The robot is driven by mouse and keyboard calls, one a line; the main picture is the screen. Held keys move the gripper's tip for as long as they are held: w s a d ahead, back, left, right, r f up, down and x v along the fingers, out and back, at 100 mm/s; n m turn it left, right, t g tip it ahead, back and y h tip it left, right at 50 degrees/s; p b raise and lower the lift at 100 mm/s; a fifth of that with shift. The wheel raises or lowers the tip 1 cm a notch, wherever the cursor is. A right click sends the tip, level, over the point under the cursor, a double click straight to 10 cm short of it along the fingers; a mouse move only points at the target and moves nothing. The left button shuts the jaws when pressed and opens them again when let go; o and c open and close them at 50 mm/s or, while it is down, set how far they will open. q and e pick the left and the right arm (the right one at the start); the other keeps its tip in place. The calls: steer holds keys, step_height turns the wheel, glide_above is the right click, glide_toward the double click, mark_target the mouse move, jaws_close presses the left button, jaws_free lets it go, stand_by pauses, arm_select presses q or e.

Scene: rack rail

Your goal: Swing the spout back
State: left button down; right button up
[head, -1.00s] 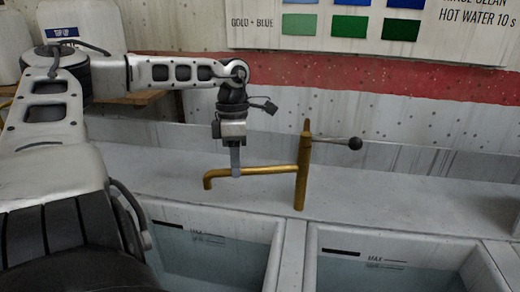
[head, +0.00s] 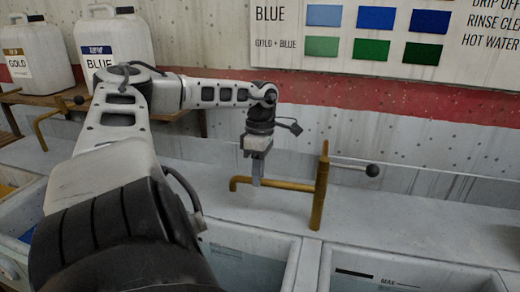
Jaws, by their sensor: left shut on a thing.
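My left gripper (head: 257,182) points down from above and is shut on the spout, nearer the tip than the post. The fingers hide a short piece of the spout. My right gripper is not in view.
Sinks line the front, one with a MAX mark (head: 385,281). Another brass tap (head: 50,125) stands at the far left. White jugs labelled GOLD (head: 38,55) and BLUE (head: 115,40) sit on a wooden shelf. A colour chart (head: 390,35) hangs behind. The ledge right of the tap is clear.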

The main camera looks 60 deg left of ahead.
arm_select(q)
steer(key=shift+r, duration=0.1)
steer(key=c, duration=1.3)
jaws_free()
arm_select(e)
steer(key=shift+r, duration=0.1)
arm_select(q)
steer(key=shift+w+a+r+p, duration=0.4)
steer(key=shift+r+p, duration=0.9)
steer(key=shift+r, duration=1.3)
steer(key=shift+w+a+r+p, duration=0.35)
steer(key=shift+r+p, duration=1)
steer(key=shift+r, duration=1.25)
steer(key=shift+w+a+r+p, duration=0.35)
steer(key=shift+r+p, duration=0.95)
steer(key=shift+r, duration=1.3)
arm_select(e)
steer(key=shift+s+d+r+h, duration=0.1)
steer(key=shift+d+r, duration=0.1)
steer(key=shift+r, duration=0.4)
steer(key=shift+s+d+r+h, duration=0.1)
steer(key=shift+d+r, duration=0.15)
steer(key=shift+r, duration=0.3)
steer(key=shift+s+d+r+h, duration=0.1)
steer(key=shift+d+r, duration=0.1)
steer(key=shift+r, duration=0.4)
arm_select(q)
steer(key=shift+s+a, duration=0.1)
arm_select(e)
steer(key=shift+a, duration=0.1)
